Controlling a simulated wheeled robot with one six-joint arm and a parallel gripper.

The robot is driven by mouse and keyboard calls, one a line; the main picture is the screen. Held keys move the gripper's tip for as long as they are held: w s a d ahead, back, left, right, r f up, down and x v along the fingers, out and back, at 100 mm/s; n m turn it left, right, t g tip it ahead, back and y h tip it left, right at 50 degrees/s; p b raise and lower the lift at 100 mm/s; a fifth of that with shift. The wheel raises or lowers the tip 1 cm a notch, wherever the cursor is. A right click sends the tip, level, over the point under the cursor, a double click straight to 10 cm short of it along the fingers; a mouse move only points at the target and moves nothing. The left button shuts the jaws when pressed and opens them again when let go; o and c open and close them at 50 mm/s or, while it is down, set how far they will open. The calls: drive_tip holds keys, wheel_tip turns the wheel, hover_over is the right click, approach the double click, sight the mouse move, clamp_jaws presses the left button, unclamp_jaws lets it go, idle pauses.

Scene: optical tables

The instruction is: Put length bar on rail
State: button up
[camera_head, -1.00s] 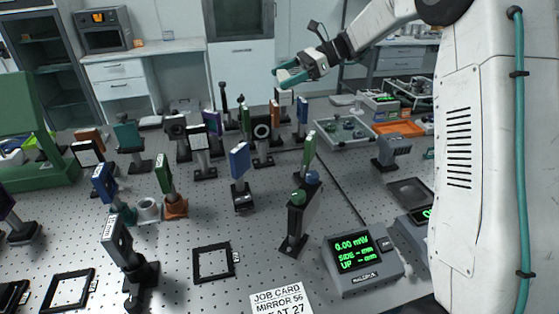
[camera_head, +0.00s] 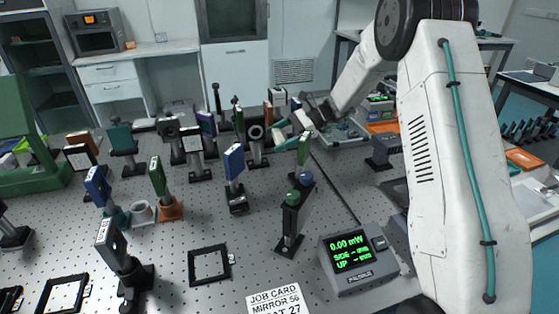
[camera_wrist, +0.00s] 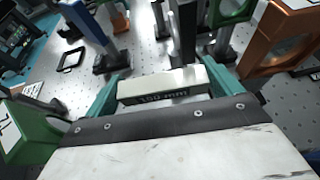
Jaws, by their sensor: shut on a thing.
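The length bar (camera_wrist: 160,92) is a pale block with a dark front face marked "150 mm". In the wrist view it lies crosswise between the two teal fingers of my gripper (camera_wrist: 163,84), which is shut on it. In the head view my gripper (camera_head: 284,130) is over the back right part of the optical table, above or beside the upright optics; the bar is hard to make out there. A thin dark strip (camera_head: 338,188) runs along the table right of centre; I cannot tell whether it is the rail.
Many posts with framed optics crowd the table, including a blue one (camera_head: 234,162) and a green one (camera_head: 157,178). A power meter (camera_head: 352,258) reads 0.00 mW at the front. A job card (camera_head: 277,300) and an empty black frame (camera_head: 209,265) lie near. An orange frame (camera_wrist: 283,45) is close to my gripper.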

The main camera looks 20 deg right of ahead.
sight(280, 166)
wheel_tip(280, 166, down, 9)
drive_tip(key=shift+r, duration=0.1)
idle(0.3)
drive_tip(key=shift+f, duration=0.2)
drive_tip(key=o, duration=0.9)
